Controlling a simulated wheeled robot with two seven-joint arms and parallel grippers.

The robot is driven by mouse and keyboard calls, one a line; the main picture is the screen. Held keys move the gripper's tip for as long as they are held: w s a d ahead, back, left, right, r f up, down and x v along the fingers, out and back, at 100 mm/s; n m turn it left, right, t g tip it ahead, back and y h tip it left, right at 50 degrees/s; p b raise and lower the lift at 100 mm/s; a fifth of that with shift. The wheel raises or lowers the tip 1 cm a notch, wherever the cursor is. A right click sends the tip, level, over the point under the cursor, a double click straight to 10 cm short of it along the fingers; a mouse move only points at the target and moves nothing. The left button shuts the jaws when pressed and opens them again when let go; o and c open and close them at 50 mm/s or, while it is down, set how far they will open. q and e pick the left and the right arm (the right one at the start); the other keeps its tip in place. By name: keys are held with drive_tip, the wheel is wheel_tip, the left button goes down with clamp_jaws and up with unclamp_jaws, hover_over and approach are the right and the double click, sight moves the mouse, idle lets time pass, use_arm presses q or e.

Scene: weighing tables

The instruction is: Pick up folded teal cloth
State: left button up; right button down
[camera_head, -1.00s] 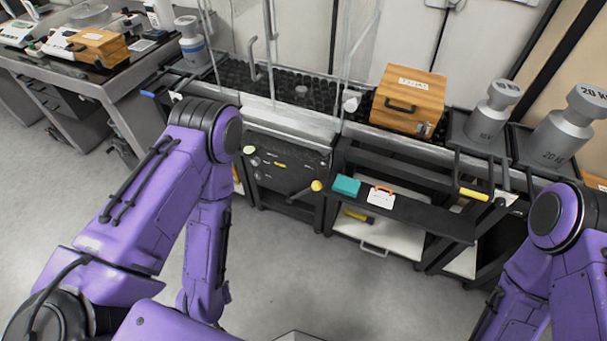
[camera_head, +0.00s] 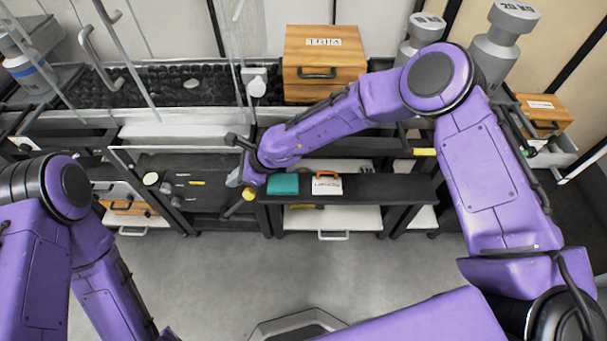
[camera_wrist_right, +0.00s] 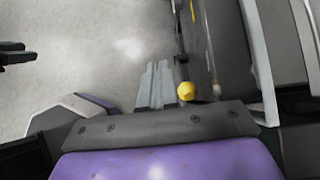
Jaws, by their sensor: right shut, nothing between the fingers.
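The folded teal cloth (camera_head: 283,184) lies on the narrow dark shelf, at its left end, beside a white card with an orange clip. My right gripper (camera_head: 236,180) is just left of the cloth, near a yellow knob, apart from the cloth. In the right wrist view its fingers (camera_wrist_right: 157,86) are together with nothing between them. The cloth does not show in the right wrist view. My left arm hangs at the left of the head view; its gripper is not visible there.
The yellow knob (camera_head: 249,194) sticks out close to my right gripper, and shows in the wrist view (camera_wrist_right: 186,91). The white card (camera_head: 327,185) lies right of the cloth. A wooden box (camera_head: 324,63) and grey weights (camera_head: 501,45) stand behind. The floor in front is clear.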

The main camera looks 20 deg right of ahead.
sight(272, 189)
drive_tip(key=d, duration=0.1)
drive_tip(key=s+d+r, duration=0.1)
drive_tip(key=d, duration=0.3)
drive_tip(key=shift+s+d+r, duration=0.1)
drive_tip(key=shift+s+r, duration=0.2)
drive_tip(key=shift+r, duration=0.05)
drive_tip(key=d, duration=0.3)
drive_tip(key=shift+s+d+f+p, duration=0.15)
drive_tip(key=shift+d+f+p, duration=0.15)
drive_tip(key=shift+f, duration=0.05)
drive_tip(key=s+d, duration=0.1)
drive_tip(key=d, duration=0.2)
drive_tip(key=s+d, duration=0.1)
drive_tip(key=d, duration=0.3)
drive_tip(key=s+d+p, duration=0.1)
drive_tip(key=d, duration=0.2)
drive_tip(key=shift+s+d+r, duration=0.1)
drive_tip(key=shift+d, duration=0.2)
drive_tip(key=f+b, duration=0.1)
drive_tip(key=f, duration=0.4)
drive_tip(key=shift+a+f, duration=0.15)
drive_tip(key=shift+a, duration=0.05)
use_arm(q)
drive_tip(key=shift+w, duration=0.15)
use_arm(e)
drive_tip(key=shift+a, duration=0.15)
use_arm(q)
drive_tip(key=shift+r, duration=0.15)
